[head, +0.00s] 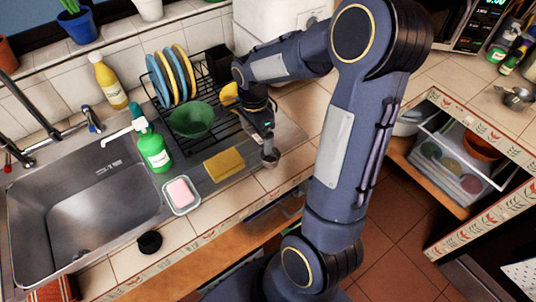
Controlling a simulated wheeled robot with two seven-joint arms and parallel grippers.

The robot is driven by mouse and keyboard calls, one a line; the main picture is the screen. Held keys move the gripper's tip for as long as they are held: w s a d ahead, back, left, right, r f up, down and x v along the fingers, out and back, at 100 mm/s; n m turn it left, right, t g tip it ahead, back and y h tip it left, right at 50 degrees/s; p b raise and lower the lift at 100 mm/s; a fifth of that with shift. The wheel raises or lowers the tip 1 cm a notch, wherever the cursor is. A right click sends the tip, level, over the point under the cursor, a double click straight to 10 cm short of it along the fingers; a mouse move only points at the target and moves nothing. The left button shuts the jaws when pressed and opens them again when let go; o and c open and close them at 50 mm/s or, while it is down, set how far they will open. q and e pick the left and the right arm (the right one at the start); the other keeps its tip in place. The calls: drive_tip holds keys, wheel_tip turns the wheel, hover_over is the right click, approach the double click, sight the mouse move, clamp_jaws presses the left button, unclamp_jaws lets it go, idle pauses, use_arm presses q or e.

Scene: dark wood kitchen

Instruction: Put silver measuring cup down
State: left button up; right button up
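My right gripper (266,132) points down over the front edge of the counter, to the right of the dish rack. It appears shut on a small silver measuring cup (270,157), which hangs just below the fingers close to the counter top. The fingers partly hide the cup, and I cannot tell whether it touches the counter. Other silver cup-like metalware (516,98) sits on the right counter. My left gripper is not in view.
A yellow sponge (224,165), a pink soap on a dish (180,194) and a green bottle (153,150) stand left of the gripper. The black dish rack (222,142) holds plates and a green bowl (192,119). The sink (85,205) is further left.

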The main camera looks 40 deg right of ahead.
drive_tip(key=c, duration=0.7)
drive_tip(key=shift+o, duration=0.2)
drive_tip(key=shift+r, duration=0.1)
